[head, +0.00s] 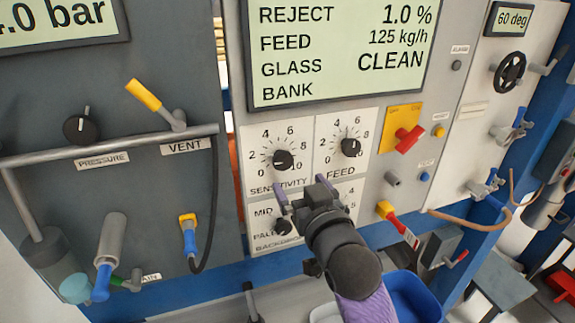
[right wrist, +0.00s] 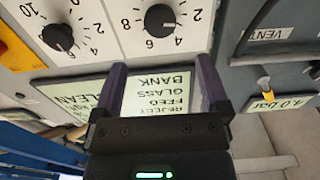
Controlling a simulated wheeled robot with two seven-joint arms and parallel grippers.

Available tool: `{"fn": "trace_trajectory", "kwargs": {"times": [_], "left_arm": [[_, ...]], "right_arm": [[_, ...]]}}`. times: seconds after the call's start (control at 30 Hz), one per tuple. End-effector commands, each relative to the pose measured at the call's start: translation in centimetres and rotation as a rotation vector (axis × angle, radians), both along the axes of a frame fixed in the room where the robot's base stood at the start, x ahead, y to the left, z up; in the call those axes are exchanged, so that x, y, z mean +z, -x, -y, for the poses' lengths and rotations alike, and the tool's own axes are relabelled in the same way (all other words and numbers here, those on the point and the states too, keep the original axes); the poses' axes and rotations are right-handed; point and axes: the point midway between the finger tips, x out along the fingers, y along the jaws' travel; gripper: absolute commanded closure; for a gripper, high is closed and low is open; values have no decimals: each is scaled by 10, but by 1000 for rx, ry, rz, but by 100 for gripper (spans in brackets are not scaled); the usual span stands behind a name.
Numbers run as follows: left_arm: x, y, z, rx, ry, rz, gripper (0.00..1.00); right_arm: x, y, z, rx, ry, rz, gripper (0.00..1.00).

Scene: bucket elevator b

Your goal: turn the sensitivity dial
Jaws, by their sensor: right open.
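The sensitivity dial (head: 283,160) is a round black knob on a white scale plate (head: 257,142), at the left of two upper dials. It also shows upside down at the top of the right wrist view (right wrist: 160,20). Its pale mark seems to point toward the scale's left side; the exact number is unclear. My right gripper (head: 300,188) has purple fingers and is open and empty. It appears just below the dial in the head view. In the right wrist view the dial lies beyond and between the fingertips (right wrist: 162,66), apart from them. My left gripper is not seen.
A red switch on a yellow plate (head: 403,118) is further right. A grey rail (head: 110,147) and vent lever (head: 150,98) stick out at left.

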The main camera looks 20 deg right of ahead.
Motion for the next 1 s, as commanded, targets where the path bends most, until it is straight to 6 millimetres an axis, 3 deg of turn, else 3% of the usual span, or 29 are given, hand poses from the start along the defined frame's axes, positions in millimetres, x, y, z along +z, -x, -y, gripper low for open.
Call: {"fn": "trace_trajectory", "kwargs": {"times": [0.4,0.6,0.83,1.0], "left_arm": [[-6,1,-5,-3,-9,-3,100],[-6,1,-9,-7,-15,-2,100],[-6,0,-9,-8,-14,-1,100],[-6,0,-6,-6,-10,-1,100]], "right_arm": [[-1,-84,-3,0,-1,2,4],[-1,-96,-3,1,0,1,4],[-1,-97,-3,1,0,1,4],[-1,-96,-3,1,0,0,40]]}}
